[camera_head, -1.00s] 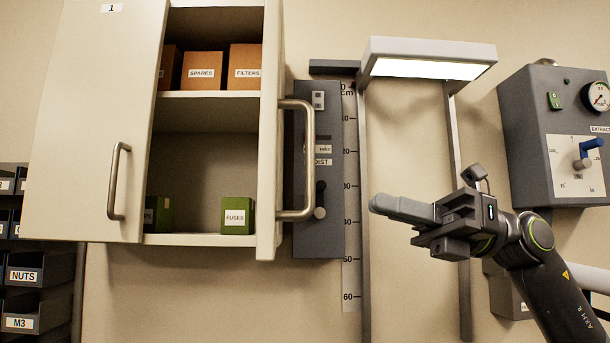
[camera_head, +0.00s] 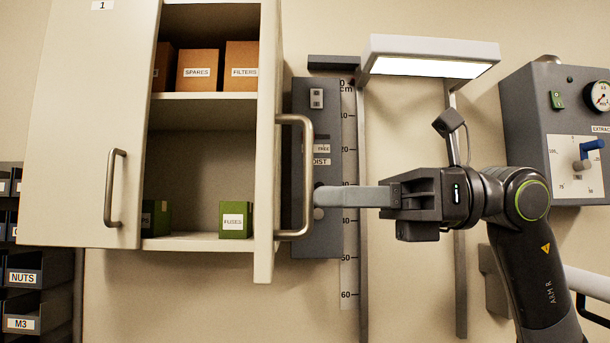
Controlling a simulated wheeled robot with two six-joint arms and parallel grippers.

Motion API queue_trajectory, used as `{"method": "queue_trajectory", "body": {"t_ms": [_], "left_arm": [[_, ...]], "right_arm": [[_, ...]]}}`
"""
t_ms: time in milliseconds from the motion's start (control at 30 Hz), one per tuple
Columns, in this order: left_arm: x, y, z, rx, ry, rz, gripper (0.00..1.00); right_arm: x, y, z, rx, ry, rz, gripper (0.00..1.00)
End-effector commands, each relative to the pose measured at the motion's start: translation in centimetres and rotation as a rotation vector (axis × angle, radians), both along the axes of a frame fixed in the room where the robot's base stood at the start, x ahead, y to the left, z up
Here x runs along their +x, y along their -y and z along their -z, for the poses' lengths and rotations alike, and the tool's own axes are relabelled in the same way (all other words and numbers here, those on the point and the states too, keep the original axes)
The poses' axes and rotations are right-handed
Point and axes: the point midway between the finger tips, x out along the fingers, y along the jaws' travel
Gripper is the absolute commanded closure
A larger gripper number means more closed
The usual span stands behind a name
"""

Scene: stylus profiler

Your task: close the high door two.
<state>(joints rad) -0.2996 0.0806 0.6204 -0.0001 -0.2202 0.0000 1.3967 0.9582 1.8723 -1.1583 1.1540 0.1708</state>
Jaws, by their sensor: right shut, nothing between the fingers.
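High door two (camera_head: 268,150) is the cream right-hand door of the wall cabinet. It stands open, swung out toward me and seen nearly edge-on. Its metal bar handle (camera_head: 308,150) is on its right side. My right gripper (camera_head: 318,197) is shut and empty, its fingers pointing left. Its tips are just right of the handle's lower part in the picture; I cannot tell whether they touch it. My left gripper is not in view.
Door one (camera_head: 90,120), labelled 1, covers the cabinet's left side. Boxes labelled spares (camera_head: 200,68), filters (camera_head: 241,66) and fuses (camera_head: 236,220) stand inside. Behind my gripper are a grey wall panel (camera_head: 316,235) and a lamp frame (camera_head: 430,48). A dial box (camera_head: 530,110) hangs at right.

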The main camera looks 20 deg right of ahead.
Motion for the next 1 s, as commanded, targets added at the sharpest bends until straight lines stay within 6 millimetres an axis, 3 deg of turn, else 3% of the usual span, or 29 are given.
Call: {"method": "queue_trajectory", "body": {"t_ms": [100,333,1000], "left_arm": [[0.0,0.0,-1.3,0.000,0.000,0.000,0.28],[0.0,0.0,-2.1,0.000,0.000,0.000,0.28],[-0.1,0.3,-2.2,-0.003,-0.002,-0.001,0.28]], "right_arm": [[0.3,-1.7,-0.3,-0.001,0.000,-0.005,1.00],[0.8,-3.4,-0.1,-0.001,0.000,-0.002,1.00],[1.0,-3.9,0.0,-0.001,0.000,0.006,1.00]]}}
